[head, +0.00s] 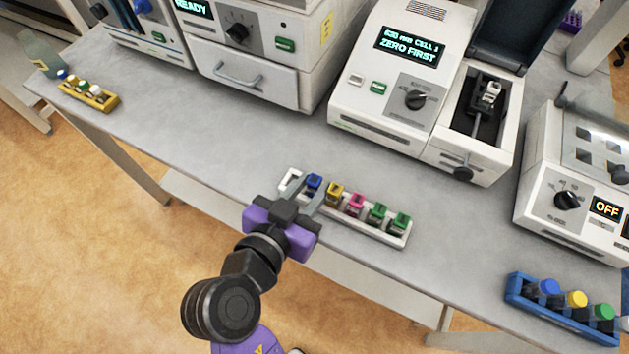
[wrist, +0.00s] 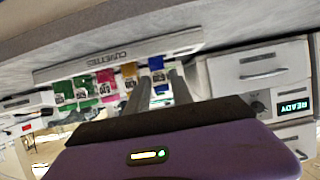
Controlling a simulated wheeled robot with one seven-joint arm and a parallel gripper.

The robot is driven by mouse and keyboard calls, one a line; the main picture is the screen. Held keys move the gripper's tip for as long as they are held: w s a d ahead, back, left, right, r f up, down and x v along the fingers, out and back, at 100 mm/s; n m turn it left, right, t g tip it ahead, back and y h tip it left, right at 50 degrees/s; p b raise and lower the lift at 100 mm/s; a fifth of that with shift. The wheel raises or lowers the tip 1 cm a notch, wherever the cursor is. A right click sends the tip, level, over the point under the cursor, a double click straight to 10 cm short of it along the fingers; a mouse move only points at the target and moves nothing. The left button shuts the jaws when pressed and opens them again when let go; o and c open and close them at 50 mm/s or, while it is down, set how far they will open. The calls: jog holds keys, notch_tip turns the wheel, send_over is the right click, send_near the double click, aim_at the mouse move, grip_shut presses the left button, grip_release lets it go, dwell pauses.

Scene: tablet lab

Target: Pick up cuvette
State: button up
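A white cuvette rack (head: 385,237) stands near the table's front edge, marked "CUVETTES" in the wrist view (wrist: 118,57). It holds a row of cuvettes with coloured caps: blue (head: 314,182), yellow (head: 335,192), pink (head: 355,203) and two green (head: 377,214). The slot at its left end looks empty. My gripper (head: 310,190) is open at the rack's left part, with its fingers on either side of the blue cuvette. In the wrist view, the blue cuvette (wrist: 157,75) shows between the fingers, with apparent gaps. Contact is not clear.
A photometer (head: 400,80) reading "ZERO FIRST" stands behind the rack, its lid open over a cell holder (head: 487,100). A blue vial rack (head: 560,319) is at front right, a yellow one (head: 92,98) at far left. The table left of the rack is clear.

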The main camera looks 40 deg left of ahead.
jog(key=shift+w+f, duration=0.1)
jog(key=shift+w, duration=0.05)
grip_shut()
notch_tip(320, 180, up, 20)
dwell(0.8)
